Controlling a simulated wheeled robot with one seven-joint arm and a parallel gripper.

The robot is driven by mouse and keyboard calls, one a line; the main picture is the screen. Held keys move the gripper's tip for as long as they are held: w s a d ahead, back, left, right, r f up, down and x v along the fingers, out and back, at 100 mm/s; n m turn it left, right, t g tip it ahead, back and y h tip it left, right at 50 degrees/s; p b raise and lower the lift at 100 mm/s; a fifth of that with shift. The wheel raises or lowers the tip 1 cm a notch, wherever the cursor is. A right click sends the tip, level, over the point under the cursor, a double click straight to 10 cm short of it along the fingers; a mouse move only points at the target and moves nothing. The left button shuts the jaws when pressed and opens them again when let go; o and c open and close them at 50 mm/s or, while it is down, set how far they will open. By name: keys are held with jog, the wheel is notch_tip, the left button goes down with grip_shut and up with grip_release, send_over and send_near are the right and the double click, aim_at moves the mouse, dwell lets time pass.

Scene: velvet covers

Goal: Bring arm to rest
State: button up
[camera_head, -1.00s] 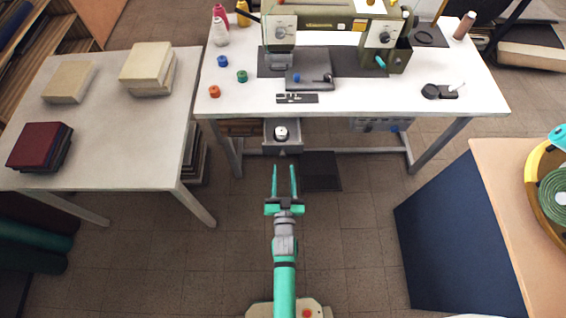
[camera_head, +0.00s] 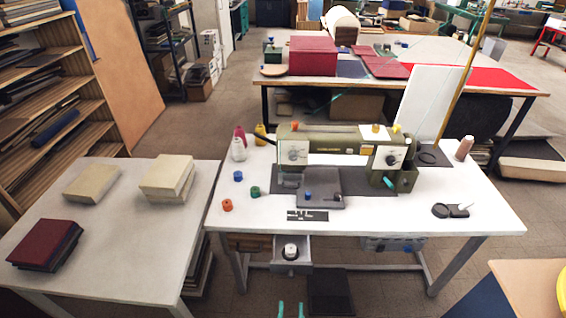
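My gripper (camera_head: 291,310) shows only as two teal fingertips at the bottom edge of the head view. The tips stand apart with a gap between them, and nothing shows in the gap. The rest of my gripper and my arm lie below the picture. The fingertips appear in front of the sewing table (camera_head: 468,205), below its small open drawer (camera_head: 291,262), which holds a round light-coloured item.
An olive sewing machine (camera_head: 335,145) stands on the white table with several small spools. A grey table (camera_head: 120,215) at left bears stacked blocks and dark red books (camera_head: 45,245). A wooden-topped surface (camera_head: 530,285) is at lower right. Floor shows between the tables.

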jog(key=s+a+r+g, duration=0.1)
jog(key=s+r, duration=0.4)
jog(key=s, duration=0.3)
jog(key=s+a+r+n+y, duration=0.1)
jog(key=s+r, duration=0.4)
jog(key=s, duration=0.4)
jog(key=s+a+r+n+g, duration=0.1)
jog(key=s+a+r, duration=0.1)
jog(key=s+r, duration=0.4)
jog(key=s, duration=0.3)
jog(key=shift+g+y, duration=0.3)
